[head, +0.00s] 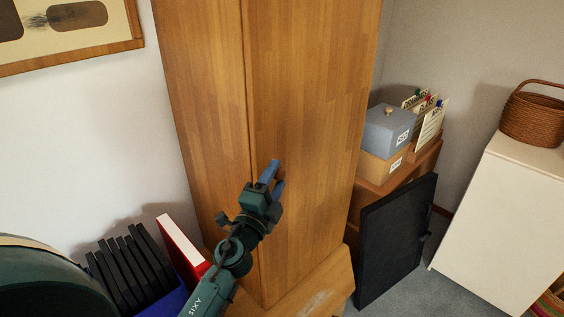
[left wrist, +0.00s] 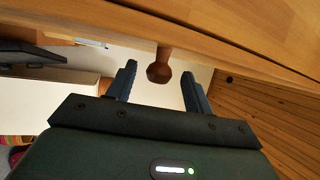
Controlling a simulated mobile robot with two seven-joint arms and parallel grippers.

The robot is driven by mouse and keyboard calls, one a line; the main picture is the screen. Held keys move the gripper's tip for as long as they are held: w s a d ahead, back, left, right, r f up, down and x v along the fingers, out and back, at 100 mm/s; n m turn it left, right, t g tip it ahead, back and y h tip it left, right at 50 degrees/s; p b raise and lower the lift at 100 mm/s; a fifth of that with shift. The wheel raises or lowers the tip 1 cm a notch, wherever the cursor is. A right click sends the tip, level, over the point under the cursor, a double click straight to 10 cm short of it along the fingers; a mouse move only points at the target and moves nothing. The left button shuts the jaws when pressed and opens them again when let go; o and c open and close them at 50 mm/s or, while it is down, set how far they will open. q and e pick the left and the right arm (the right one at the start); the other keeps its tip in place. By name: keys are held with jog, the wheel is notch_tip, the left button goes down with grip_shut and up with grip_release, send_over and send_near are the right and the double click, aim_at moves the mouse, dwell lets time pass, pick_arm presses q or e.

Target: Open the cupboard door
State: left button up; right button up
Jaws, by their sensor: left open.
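The wooden cupboard (head: 310,110) stands tall in the middle of the head view, its door looking shut. My left gripper (head: 274,174) is in front of its lower part, with blue fingers pointing up and away. In the left wrist view, a round brown wooden knob (left wrist: 159,69) sticks out from the cupboard's timber face (left wrist: 190,30). The knob lies between my two open fingers, with gaps on both sides, so nothing is gripped. In the head view the knob is hidden by my gripper. My right gripper does not show.
A red binder (head: 182,245) and several black files (head: 130,262) stand left of my arm. Right of the cupboard are a grey box (head: 388,130) on a shelf, a leaning black panel (head: 397,240) and a white cabinet (head: 500,215) with a wicker basket (head: 533,115).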

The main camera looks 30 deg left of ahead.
aim_at(282, 169)
pick_arm(q)
jog(key=shift+x, duration=2)
jog(key=shift+c, duration=0.4)
grip_shut()
